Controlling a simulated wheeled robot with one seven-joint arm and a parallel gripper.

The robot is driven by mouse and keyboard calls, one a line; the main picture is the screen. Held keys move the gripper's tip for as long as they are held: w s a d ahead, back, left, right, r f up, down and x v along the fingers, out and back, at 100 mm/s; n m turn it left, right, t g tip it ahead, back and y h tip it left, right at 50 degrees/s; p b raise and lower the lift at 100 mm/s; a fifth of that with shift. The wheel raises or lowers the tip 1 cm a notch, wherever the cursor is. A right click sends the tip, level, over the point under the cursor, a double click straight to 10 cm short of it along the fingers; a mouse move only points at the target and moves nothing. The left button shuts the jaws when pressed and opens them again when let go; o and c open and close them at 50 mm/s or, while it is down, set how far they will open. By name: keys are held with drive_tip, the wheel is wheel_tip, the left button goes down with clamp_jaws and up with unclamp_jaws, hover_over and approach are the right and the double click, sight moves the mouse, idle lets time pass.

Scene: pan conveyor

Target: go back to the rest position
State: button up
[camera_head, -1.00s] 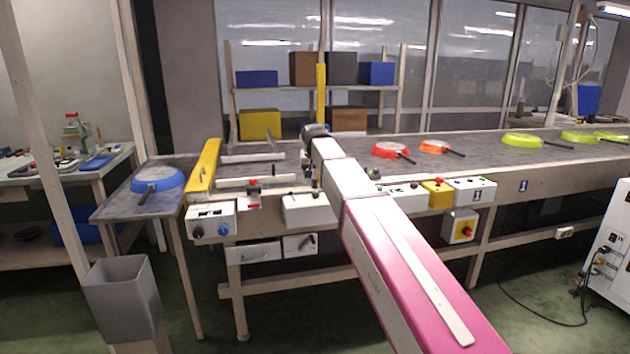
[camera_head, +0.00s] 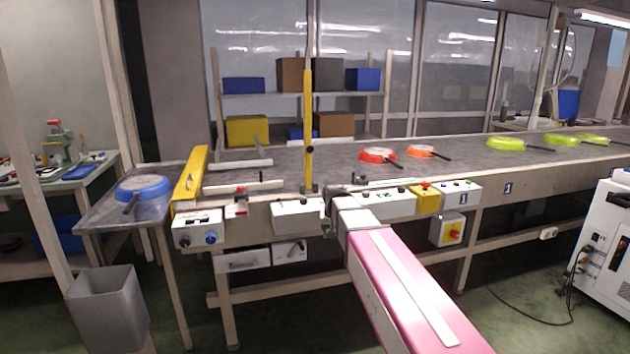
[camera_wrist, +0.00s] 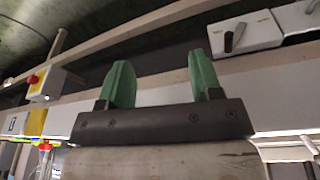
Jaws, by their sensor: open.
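My gripper shows in the wrist view (camera_wrist: 160,82) with its two green fingers apart and nothing between them. In the head view my pink and white arm reaches forward to the front edge of the conveyor (camera_head: 290,158), and its fingers are hard to make out there. A blue pan (camera_head: 146,188) lies on the side table at the left end. A red pan (camera_head: 377,156) and an orange pan (camera_head: 420,152) lie on the belt, right of my arm. Several yellow-green pans, one of them nearer (camera_head: 505,144), lie farther right.
A yellow bar (camera_head: 190,173) and a yellow upright post (camera_head: 308,130) stand at the conveyor. Control boxes (camera_head: 386,203) line its front edge. A grey bin (camera_head: 108,305) stands front left, and a white cabinet (camera_head: 606,240) stands at right. Green floor is open in front.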

drive_tip(key=s+d+f+g, duration=0.1)
drive_tip(key=s+d+f, duration=0.5)
drive_tip(key=s+f, duration=0.2)
drive_tip(key=s+d+f+g, duration=0.1)
drive_tip(key=s+d+f, duration=0.5)
drive_tip(key=s+f, duration=0.3)
drive_tip(key=s, duration=0.3)
drive_tip(key=shift+s+d+m+g, duration=0.15)
drive_tip(key=shift+s+m+g, duration=0.15)
drive_tip(key=shift+f, duration=0.1)
